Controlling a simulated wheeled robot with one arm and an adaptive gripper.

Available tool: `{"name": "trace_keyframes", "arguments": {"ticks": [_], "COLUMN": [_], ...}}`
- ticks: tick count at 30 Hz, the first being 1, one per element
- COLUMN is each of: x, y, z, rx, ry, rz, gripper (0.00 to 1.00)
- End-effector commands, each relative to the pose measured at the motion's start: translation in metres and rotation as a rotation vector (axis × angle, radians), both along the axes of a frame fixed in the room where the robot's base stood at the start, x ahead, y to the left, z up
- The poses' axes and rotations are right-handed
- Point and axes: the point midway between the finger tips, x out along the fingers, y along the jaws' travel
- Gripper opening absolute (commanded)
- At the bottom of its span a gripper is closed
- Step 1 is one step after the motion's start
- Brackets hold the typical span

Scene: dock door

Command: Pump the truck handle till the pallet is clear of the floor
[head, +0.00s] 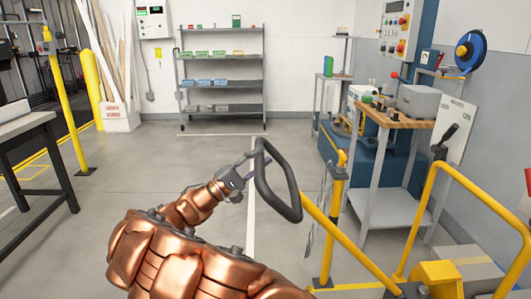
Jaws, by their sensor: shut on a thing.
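The truck handle (263,183) is a dark grey loop in the middle of the head view. It tilts over at the upper end of a yellow bar (345,242) that slopes down to the lower right. My gripper (248,163), at the end of my copper-coloured arm, is shut on the left side of the loop near its top. The fingers are small here and their exact contact is hard to make out. A yellow block (440,277) stands at the lower right, near the bar's low end. No pallet shows in this view.
A yellow rail (480,205) and yellow post (335,215) stand at right, near a wood-topped bench (400,117). A dark-legged table (38,130) is at left. A grey shelf rack (222,85) stands at the back wall. The floor between is clear.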

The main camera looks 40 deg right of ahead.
Motion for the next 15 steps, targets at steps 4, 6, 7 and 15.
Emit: {"name": "trace_keyframes", "arguments": {"ticks": [4, 6, 7, 15], "x": [0.0010, 0.0007, 0.0007, 0.0007], "y": [0.0010, 0.0005, 0.0003, -0.0003], "z": [-0.0025, -0.0025, -0.0024, -0.0020], "rx": [-0.004, -0.005, -0.005, -0.005], "ry": [0.004, 0.005, 0.005, 0.003], "rz": [-0.001, -0.002, -0.002, -0.002], "gripper": [0.00, 0.00, 0.00, 0.32]}}
